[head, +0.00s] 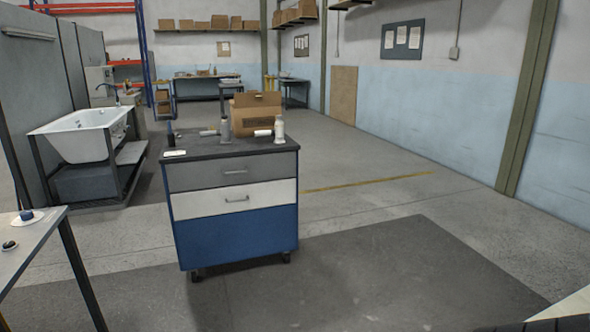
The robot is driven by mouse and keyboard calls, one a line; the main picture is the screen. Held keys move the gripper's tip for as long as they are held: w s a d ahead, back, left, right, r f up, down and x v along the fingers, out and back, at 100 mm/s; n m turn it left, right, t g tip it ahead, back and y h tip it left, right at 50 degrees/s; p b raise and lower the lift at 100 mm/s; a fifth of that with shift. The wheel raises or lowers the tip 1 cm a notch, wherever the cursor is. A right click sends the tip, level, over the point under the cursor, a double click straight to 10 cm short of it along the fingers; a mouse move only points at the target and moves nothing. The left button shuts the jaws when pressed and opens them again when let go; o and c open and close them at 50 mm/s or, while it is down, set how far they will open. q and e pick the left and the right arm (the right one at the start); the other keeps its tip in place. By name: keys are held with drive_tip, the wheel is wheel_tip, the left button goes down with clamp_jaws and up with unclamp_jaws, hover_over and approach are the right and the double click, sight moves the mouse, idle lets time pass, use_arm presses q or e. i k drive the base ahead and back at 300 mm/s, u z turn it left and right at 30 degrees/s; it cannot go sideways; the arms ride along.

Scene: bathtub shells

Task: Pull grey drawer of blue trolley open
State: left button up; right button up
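The blue trolley (238,236) stands on castors in the middle of the head view, some way ahead of me. Its grey drawer (205,177) is the top one and looks shut, flush with the front. The drawer has a thin metal bar handle (236,172). Below it is a white drawer (205,203) with its own handle (237,199), also shut, and then a plain blue front. Neither of my grippers shows in this view.
On the trolley's dark top stand a cardboard box (256,115), bottles (279,129) and small tools. A white bathtub (80,136) in a frame stands back left. A table (30,240) is at near left. The floor before the trolley is clear.

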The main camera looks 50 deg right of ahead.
sight(223, 171)
drive_tip(key=z, duration=1.15)
drive_tip(key=i, duration=3.75)
drive_tip(key=z, duration=0.1)
